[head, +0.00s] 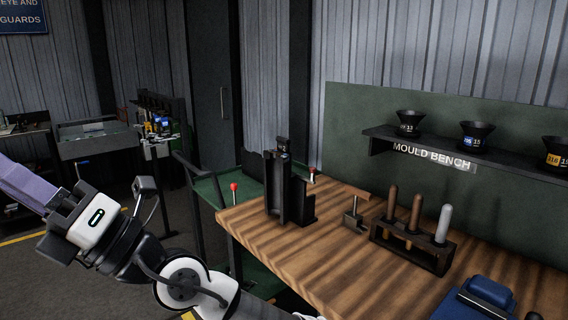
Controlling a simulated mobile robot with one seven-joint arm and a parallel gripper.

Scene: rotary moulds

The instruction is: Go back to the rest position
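My arm comes in from the bottom edge and bends toward the left edge in the head view. My gripper (75,218) is at the lower left, over the floor and well clear of the bench, pointing up and left. A long purple piece (25,187) reaches from its end past the left edge of the picture. I cannot tell whether this piece is part of the gripper or something in it. The fingertips are not clearly seen.
The wooden mould bench (335,262) at the right bears a black upright fixture (283,200), a rack (412,247) with several handled tools and a blue case (485,300). Black funnels (476,135) stand on the shelf (420,152). A green-topped table (225,187) adjoins the bench. Floor (45,285) shows at left.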

